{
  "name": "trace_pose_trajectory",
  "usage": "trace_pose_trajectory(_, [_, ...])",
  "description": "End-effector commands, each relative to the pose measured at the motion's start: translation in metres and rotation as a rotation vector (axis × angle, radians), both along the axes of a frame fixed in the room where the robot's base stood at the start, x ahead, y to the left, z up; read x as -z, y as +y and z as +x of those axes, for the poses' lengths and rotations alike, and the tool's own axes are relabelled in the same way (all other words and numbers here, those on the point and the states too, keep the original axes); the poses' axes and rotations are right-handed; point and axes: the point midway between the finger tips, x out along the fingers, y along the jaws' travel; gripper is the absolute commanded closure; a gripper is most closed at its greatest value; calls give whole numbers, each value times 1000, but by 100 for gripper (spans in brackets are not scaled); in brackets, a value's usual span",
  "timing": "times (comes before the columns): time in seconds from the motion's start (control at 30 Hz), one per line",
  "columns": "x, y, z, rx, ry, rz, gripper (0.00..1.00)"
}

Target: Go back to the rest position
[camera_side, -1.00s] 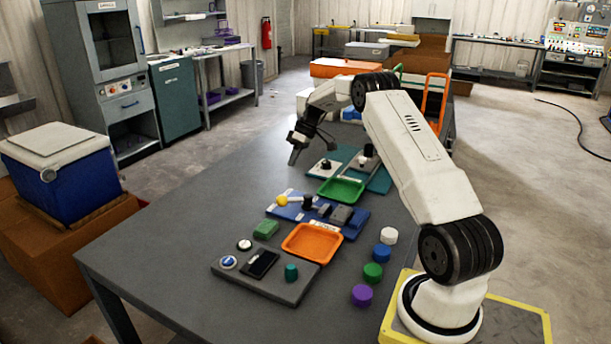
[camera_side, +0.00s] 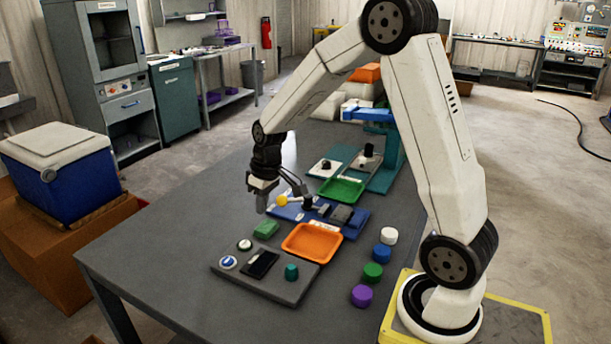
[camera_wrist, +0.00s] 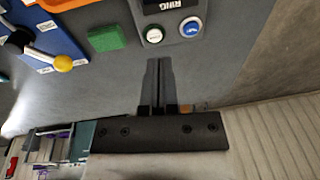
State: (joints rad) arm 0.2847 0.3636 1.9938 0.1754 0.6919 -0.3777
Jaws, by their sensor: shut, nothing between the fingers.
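My gripper (camera_side: 262,200) is shut and empty. It points down above the left part of the grey table (camera_side: 165,235), left of the blue panel (camera_side: 283,211) with the yellow-knobbed lever (camera_side: 282,201). In the wrist view the closed fingers (camera_wrist: 160,65) lie together over bare table. The green block (camera_wrist: 107,38) shows there to the upper left of the fingers, and a white button (camera_wrist: 153,33) and a blue button (camera_wrist: 191,28) show just beyond the fingertips.
An orange tray (camera_side: 312,257) and a green tray (camera_side: 342,197) lie on the table. Several round pieces, such as the purple one (camera_side: 362,295), stand along its right side. A teal fixture (camera_side: 388,175) stands at the far end. The table's left front is bare.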

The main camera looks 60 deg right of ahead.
Motion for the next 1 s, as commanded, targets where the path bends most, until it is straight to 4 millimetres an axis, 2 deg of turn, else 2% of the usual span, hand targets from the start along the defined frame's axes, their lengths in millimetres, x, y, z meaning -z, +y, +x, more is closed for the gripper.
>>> trace_pose_trajectory(0.1, [0, 27, -24, -6, -14, -29, 100])
trace_pose_trajectory(0.3, [4, 64, -66, -13, -48, -65, 100])
trace_pose_trajectory(0.53, [11, 91, -110, -24, -91, -83, 100])
trace_pose_trajectory(0.7, [14, 98, -125, -28, -105, -86, 100])
trace_pose_trajectory(1.0, [15, 99, -127, -27, -107, -86, 100])
